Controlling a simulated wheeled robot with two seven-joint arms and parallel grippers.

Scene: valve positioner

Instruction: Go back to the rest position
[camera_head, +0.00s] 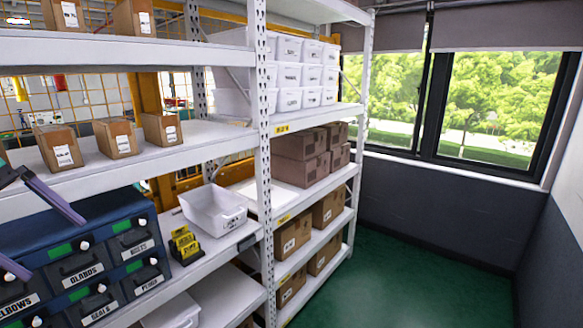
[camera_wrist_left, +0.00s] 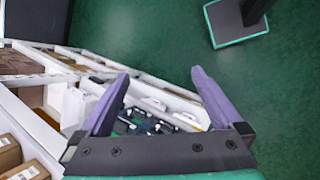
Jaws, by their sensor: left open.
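My left gripper (camera_head: 57,248) reaches in from the left edge of the head view. Its two purple fingers are spread apart in front of the blue drawer cabinet (camera_head: 85,212). In the left wrist view the gripper (camera_wrist_left: 160,75) is open, with nothing held between the fingers. Beyond them lie the shelving and the green floor. Most of my left arm is outside the head view. My right gripper is in neither view.
White shelving (camera_head: 262,150) fills the left and middle, with brown boxes (camera_head: 300,145), white bins (camera_head: 300,75), an empty white tray (camera_head: 213,208) and a small yellow rack (camera_head: 185,245). Green floor (camera_head: 420,285) is clear at the right, below the windows (camera_head: 495,110).

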